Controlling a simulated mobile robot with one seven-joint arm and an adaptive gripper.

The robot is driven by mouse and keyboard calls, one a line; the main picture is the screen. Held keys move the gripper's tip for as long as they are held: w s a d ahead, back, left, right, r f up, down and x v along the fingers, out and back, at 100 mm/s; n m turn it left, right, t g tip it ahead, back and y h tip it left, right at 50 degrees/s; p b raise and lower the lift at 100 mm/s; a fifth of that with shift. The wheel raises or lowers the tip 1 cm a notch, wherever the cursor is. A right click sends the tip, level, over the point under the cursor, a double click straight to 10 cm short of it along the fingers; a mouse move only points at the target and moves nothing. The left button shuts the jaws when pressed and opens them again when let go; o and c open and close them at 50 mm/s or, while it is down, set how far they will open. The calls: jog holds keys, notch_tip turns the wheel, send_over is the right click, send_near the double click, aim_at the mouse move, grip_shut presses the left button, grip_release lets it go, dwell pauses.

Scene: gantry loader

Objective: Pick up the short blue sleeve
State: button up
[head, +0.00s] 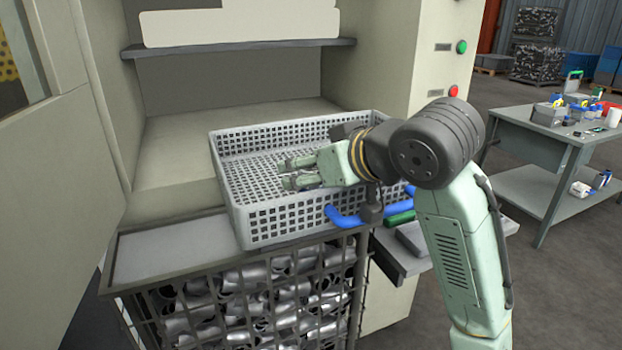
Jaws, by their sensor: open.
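My gripper (288,173) is open, with its fingers pointing left over the inside of the light grey mesh crate (275,232). I cannot make out anything between the fingers. I cannot pick out a short blue sleeve with certainty. A bright blue curved piece (345,218) shows at the crate's near right side, partly hidden by my arm. I cannot tell whether it is a handle or a loose part. The crate floor that shows left of my gripper looks bare; its right part is hidden behind my gripper and arm.
A wire cage (250,300) of grey metal pipe pieces stands below the crate. A green item (399,218) lies on a small grey shelf (425,262) at right. A machine recess with a shelf (240,46) is behind. A cluttered grey table (530,140) stands far right.

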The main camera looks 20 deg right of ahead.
jog(key=shift+w+f, duration=0.1)
grip_shut()
dwell(0.8)
